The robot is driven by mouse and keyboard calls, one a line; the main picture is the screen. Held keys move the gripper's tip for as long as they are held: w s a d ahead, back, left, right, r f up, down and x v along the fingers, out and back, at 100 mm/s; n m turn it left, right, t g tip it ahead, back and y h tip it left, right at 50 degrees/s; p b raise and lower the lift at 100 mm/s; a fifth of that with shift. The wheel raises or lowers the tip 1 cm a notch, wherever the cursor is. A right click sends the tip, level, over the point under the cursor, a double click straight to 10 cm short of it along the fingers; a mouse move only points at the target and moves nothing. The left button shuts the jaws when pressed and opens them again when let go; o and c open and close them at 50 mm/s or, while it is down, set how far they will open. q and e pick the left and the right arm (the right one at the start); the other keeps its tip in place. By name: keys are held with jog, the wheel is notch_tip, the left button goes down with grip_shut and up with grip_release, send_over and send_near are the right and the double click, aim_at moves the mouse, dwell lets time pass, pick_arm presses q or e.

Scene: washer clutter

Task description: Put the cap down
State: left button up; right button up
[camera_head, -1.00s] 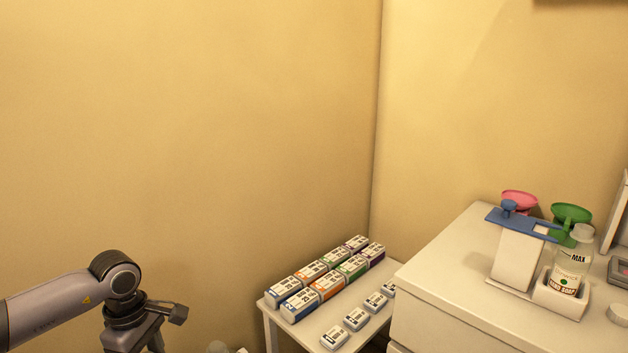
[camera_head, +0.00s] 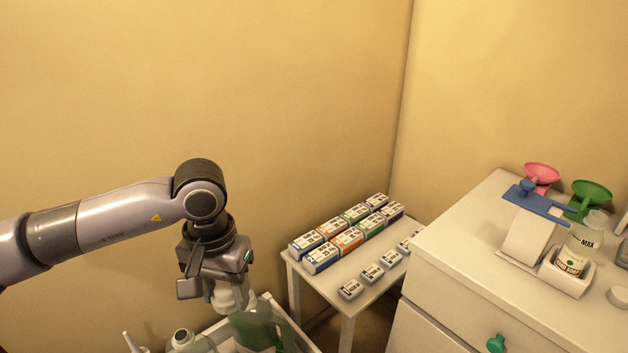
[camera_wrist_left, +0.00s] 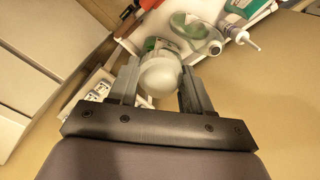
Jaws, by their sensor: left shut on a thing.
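The cap (camera_wrist_left: 160,75) is a white, rounded piece between the fingers of my left gripper (camera_wrist_left: 161,90) in the left wrist view. In the head view my left gripper (camera_head: 215,288) points down, shut on the white cap (camera_head: 229,298). Directly below it is a large clear bottle (camera_head: 256,330) with green liquid and a green handle. I cannot tell whether the cap touches the bottle's neck. My right gripper is not in view.
A white bin (camera_head: 290,328) holds the bottle and other bottles, one with a pump (camera_wrist_left: 243,37). A small white table (camera_head: 345,304) carries several coloured boxes (camera_head: 345,236) and small white packs. A white cabinet (camera_head: 460,285) at right bears funnels, a stand and a soap bottle (camera_head: 577,252).

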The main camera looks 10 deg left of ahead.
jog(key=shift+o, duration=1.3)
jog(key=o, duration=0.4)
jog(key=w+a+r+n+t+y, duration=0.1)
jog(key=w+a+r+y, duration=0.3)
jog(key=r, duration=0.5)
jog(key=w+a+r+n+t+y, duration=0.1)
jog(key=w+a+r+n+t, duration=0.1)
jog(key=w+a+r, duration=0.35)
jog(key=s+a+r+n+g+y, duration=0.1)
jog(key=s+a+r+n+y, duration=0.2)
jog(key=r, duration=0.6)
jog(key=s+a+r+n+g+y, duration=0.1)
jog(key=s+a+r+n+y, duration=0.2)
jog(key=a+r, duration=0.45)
pick_arm(q)
jog(key=s+d+r+m, duration=0.2)
jog(key=d+r+m, duration=0.6)
jog(key=d, duration=0.6)
jog(key=shift+d+r, duration=0.3)
jog(key=shift+r, duration=0.25)
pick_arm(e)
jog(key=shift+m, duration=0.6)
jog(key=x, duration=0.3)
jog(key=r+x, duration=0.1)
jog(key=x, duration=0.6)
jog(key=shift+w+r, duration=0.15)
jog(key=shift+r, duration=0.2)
